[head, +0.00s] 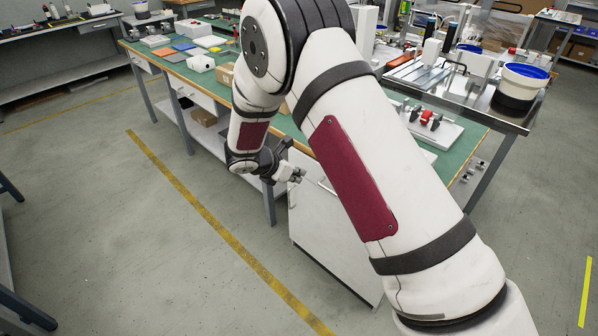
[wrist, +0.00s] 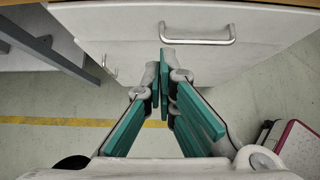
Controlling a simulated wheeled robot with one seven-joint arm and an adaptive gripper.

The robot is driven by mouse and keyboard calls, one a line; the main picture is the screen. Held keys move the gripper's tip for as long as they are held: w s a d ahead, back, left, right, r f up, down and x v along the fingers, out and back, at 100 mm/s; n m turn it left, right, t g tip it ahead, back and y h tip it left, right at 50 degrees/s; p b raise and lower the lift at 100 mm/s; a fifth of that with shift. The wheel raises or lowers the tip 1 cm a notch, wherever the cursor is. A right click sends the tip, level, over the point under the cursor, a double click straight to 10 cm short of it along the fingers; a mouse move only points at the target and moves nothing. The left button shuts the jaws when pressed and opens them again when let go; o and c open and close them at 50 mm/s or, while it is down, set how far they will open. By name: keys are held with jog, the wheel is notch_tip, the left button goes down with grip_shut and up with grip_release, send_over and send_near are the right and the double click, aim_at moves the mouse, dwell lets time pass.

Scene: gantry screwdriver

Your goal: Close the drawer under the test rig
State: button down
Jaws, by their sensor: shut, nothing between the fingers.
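A white drawer front (wrist: 130,24) with a metal bar handle (wrist: 197,40) fills the upper part of the wrist view, just under the bench edge. How far the drawer stands out cannot be told. My gripper (wrist: 163,66) is shut and empty, its green-padded fingers pointing at the drawer front, left of and below the handle. Contact with the front cannot be made out. In the head view my gripper (head: 296,175) is beside the upper part of a white cabinet (head: 325,245) under the bench. My arm hides much of the drawer there.
A grey bench leg (head: 268,203) stands left of the cabinet. The floor in front is clear, with a yellow line (head: 205,212).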

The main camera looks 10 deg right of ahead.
jog(key=w+d+f, duration=0.5)
jog(key=d, duration=0.2)
jog(key=shift+w+d+b, duration=0.15)
jog(key=shift+d+b, duration=0.05)
jog(key=shift+b, duration=0.2)
